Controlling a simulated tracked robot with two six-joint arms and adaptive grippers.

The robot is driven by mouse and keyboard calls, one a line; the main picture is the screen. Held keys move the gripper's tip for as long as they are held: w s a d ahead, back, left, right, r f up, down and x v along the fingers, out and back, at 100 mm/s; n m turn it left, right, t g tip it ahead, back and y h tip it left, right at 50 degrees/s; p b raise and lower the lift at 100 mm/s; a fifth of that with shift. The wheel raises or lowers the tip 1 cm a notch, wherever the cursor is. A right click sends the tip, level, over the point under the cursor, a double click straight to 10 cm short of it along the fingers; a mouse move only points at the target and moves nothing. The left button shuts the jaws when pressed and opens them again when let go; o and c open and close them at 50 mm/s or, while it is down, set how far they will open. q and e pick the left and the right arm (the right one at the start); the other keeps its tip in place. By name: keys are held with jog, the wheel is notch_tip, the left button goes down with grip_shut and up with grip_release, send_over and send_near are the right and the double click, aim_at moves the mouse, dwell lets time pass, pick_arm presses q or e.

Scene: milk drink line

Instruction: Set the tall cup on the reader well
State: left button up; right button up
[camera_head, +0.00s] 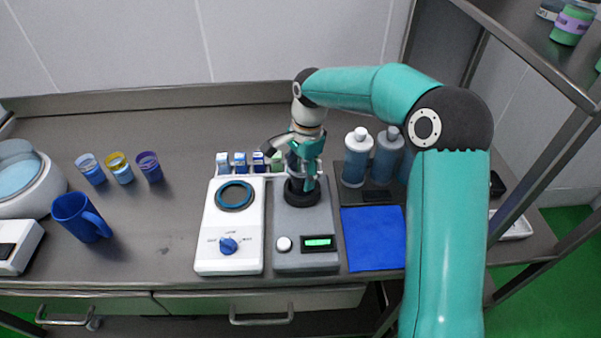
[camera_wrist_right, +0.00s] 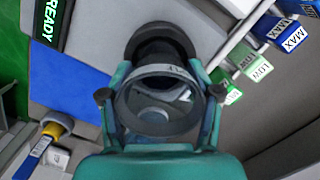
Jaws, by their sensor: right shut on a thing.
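The reader (camera_head: 306,228) is a grey box with a black round well (camera_head: 302,193) at its back and a green-lit display. My right gripper (camera_head: 306,150) is above the well, pointing down, and shut on the tall cup (camera_head: 292,166), which is mostly hidden by the gripper. In the right wrist view the cup's round clear rim (camera_wrist_right: 155,100) sits between the fingers, with the black well (camera_wrist_right: 160,45) just beyond it. The cup looks upright and lined up with the well. I cannot tell whether its base touches the well. My left gripper is not in view.
A white dial unit (camera_head: 230,252) stands directly left of the reader; a blue mat (camera_head: 373,240) lies right. Small labelled blocks (camera_head: 240,162) stand behind, bottles (camera_head: 356,158) back right. A blue mug (camera_head: 80,217) and small cups (camera_head: 120,167) are left. Bare counter lies between.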

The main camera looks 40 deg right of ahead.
jog(key=shift+f+b, duration=0.35)
jog(key=shift+f, duration=0.15)
jog(key=o, duration=0.9)
jog(key=shift+r, duration=0.1)
jog(key=r+p, duration=0.3)
jog(key=d+r+p, duration=0.1)
jog(key=r+p, duration=0.2)
jog(key=r, duration=0.1)
jog(key=r+p, duration=0.3)
jog(key=shift+d+r, duration=0.2)
jog(key=shift+r, duration=0.2)
